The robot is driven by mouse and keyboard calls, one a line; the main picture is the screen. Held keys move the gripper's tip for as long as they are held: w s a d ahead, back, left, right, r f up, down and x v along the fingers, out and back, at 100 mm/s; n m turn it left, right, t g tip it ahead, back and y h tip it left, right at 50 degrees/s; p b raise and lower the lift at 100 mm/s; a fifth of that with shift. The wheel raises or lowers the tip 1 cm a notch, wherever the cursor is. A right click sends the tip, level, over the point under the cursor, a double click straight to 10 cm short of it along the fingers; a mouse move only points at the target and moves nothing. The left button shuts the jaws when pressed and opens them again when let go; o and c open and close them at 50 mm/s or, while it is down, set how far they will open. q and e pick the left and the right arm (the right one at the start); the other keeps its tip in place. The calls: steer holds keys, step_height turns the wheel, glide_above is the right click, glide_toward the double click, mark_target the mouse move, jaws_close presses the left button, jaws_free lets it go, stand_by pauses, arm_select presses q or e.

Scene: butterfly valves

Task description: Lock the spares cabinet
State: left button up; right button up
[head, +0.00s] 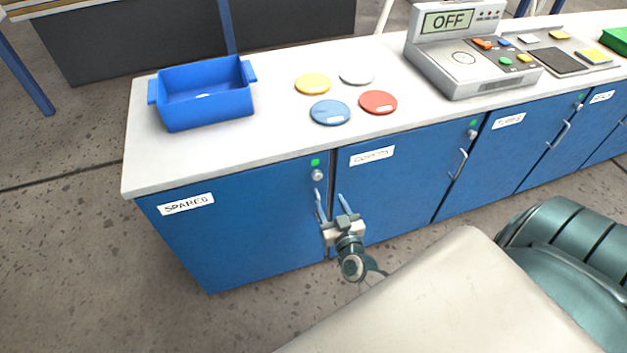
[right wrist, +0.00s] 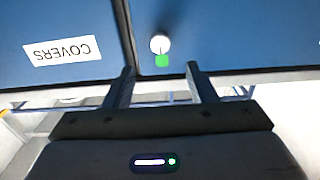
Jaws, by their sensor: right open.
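The spares cabinet (head: 240,225) is the blue door at the left end of the bench, with a SPARES label (head: 186,204). The door looks shut. Its round silver lock knob (head: 318,175) is near the upper right corner, under a small green light (head: 315,162). My right gripper (head: 331,197) is open and empty in front of the door edge, just below the knob. In the right wrist view, the knob (right wrist: 160,44) and green light (right wrist: 162,61) show beyond and between the spread fingertips (right wrist: 160,69). The gripper partly hides the door handle area. My left gripper is out of view.
The COVERS door (head: 395,185) adjoins on the right, with more blue doors beyond. On the white bench top (head: 225,148) stand a blue bin (head: 205,110), several coloured discs and a grey device reading OFF (head: 470,60). Floor in front is clear at left.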

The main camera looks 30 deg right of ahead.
mark_target(318, 178)
steer(key=x, duration=1)
steer(key=shift+f, duration=0.1)
steer(key=c, duration=1)
